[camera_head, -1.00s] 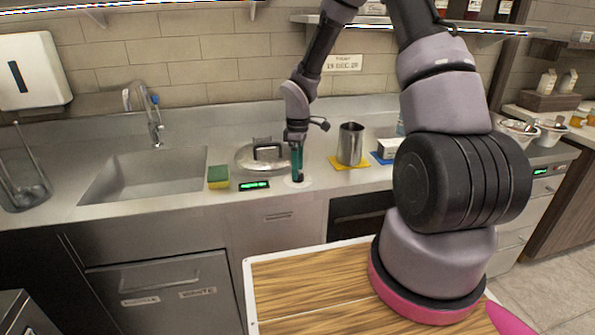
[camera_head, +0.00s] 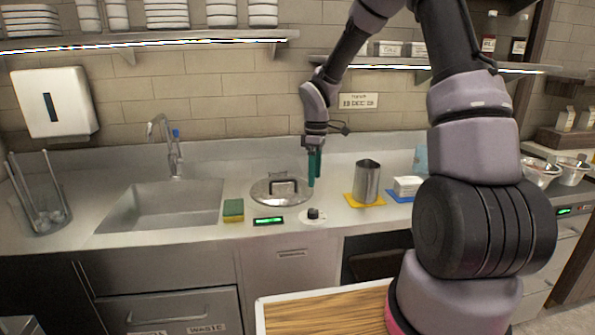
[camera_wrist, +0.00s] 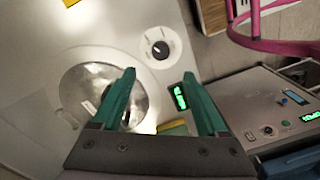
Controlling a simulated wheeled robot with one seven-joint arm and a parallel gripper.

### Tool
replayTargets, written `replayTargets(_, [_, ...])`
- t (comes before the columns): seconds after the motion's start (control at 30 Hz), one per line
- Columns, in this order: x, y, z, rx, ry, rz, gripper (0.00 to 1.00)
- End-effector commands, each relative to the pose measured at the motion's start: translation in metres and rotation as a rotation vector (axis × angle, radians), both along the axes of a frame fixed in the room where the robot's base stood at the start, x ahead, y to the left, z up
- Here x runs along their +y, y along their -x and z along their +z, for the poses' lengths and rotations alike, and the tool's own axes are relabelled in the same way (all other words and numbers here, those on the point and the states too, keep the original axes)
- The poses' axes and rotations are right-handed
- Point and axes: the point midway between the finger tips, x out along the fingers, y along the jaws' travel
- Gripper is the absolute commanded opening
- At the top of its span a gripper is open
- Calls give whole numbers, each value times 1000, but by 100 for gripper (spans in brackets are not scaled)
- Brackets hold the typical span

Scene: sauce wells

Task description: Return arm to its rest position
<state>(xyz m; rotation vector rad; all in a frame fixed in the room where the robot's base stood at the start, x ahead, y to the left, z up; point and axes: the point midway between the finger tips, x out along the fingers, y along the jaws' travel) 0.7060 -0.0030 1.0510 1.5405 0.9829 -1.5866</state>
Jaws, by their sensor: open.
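My gripper (camera_head: 314,166) hangs above the steel counter (camera_head: 225,172), pointing down, with its green fingers open and nothing between them. In the head view it is just right of the lidded pan or lid (camera_head: 281,190) and above a black knob (camera_head: 313,213) on a round white base. In the wrist view the green fingers (camera_wrist: 165,100) are spread apart. The knob (camera_wrist: 160,49) stands clear beyond the fingertips, not touched. The metal lid (camera_wrist: 88,92) lies partly behind the left finger.
A sponge (camera_head: 233,210) and a green-lit display (camera_head: 268,221) sit left of the knob. A steel cup (camera_head: 367,182) stands on a yellow mat (camera_head: 349,200) to the right, near a white box (camera_head: 408,186). The sink (camera_head: 160,206) is at left; shelves run above.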

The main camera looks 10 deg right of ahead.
Motion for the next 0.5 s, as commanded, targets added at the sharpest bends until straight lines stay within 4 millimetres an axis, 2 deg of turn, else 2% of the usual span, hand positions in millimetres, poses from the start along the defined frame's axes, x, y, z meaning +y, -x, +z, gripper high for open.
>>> replayTargets(0.13, [-10, 10, 41, -56, 25, -119, 76])
replayTargets(0.27, [-23, 32, 92, -129, 34, -302, 76])
replayTargets(0.5, [-41, 86, 174, -264, -28, -668, 76])
